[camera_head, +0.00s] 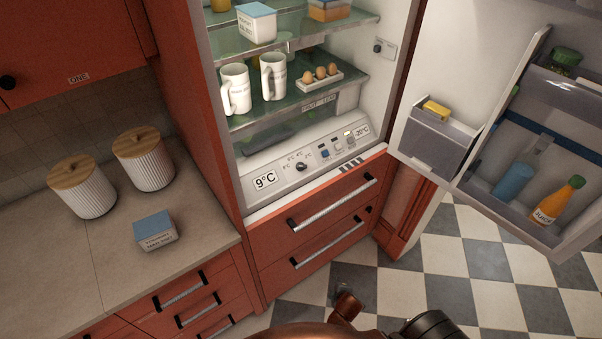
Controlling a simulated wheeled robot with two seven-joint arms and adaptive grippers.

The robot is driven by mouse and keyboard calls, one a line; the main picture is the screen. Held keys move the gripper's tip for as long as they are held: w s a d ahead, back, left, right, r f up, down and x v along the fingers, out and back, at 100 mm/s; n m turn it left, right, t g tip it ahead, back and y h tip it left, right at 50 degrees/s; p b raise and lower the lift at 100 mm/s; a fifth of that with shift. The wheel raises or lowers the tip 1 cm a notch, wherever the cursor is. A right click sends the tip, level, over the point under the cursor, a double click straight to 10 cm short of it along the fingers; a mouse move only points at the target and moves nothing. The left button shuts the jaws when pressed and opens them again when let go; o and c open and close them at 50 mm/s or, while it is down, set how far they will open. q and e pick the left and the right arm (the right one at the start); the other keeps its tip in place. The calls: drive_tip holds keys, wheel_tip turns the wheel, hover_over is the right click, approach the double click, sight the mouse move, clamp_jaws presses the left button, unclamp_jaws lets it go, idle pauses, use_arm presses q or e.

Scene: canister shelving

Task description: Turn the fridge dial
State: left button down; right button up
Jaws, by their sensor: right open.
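The fridge dial (301,167) is a small dark knob on the sloping white control panel (275,186) at the bottom of the open fridge. Small temperature marks are set around it. My right gripper (341,292) shows small and dark at the bottom edge, over the floor below the fridge drawers. It is open, apart from the dial and well below it; its fingers are hard to make out. Nothing shows in its grasp. My left gripper is out of view.
The fridge door (484,145) stands open to the right, holding a juice bottle (560,202). Shelves above the panel hold mugs (236,88) and eggs (320,73). Canisters (83,188) and a carton (155,231) stand on the left counter. The space before the dial is clear.

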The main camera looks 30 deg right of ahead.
sight(303, 166)
drive_tip(key=w+d+r+n+t+h+b, duration=0.1)
drive_tip(key=w+d+r+n+t, duration=0.1)
drive_tip(key=w+r, duration=0.5)
drive_tip(key=w+d+r+n+t+h, duration=0.1)
drive_tip(key=w+r+n+t, duration=0.15)
drive_tip(key=r, duration=0.95)
drive_tip(key=w+d+r+n+t+h+b, duration=0.1)
drive_tip(key=w+d+r+n, duration=0.1)
drive_tip(key=w+r, duration=0.5)
drive_tip(key=w+a+r+n+t, duration=0.2)
drive_tip(key=w+r+n+t, duration=0.15)
drive_tip(key=r+n, duration=0.35)
drive_tip(key=w+a+r+n+t, duration=0.2)
drive_tip(key=w+r+n, duration=0.3)
drive_tip(key=r, duration=0.5)
drive_tip(key=x, duration=0.5)
drive_tip(key=shift+w+d+f+b, duration=0.25)
drive_tip(key=shift+d+f+b, duration=0.05)
drive_tip(key=shift+d+b, duration=0.1)
drive_tip(key=shift+w+d, duration=0.2)
drive_tip(key=shift+w, duration=0.4)
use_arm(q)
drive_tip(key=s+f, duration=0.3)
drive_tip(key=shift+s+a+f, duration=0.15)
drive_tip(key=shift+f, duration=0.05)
use_arm(e)
drive_tip(key=shift+c, duration=0.5)
drive_tip(key=c, duration=1.1)
drive_tip(key=shift+o, duration=0.2)
